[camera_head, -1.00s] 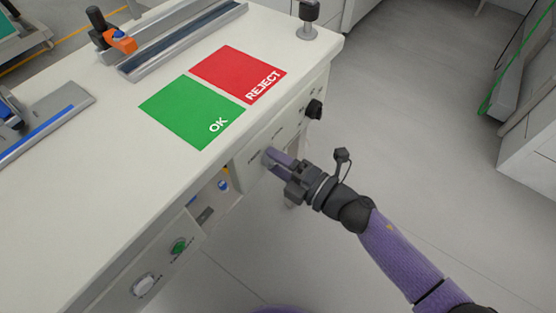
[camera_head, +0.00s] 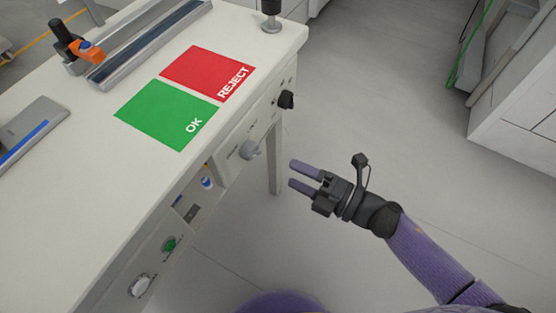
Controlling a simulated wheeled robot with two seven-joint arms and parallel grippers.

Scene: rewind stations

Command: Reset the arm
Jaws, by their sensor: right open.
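My right gripper (camera_head: 291,174) is open and empty, with its two purple fingers pointing left toward the front panel of the white table. It is apart from the panel. A grey knob (camera_head: 250,150) sits on the panel just left of the fingertips, with a clear gap between. A black knob (camera_head: 286,99) is farther along the same panel. A green knob (camera_head: 170,244) and a white knob (camera_head: 139,286) are on the nearer panel at the lower left. My left gripper is not in view.
The white table (camera_head: 62,190) carries a green OK mat (camera_head: 160,110), a red REJECT mat (camera_head: 205,70), a metal rail (camera_head: 150,45) and an orange-and-black clamp (camera_head: 85,50). A table leg (camera_head: 274,160) stands behind the grey knob.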

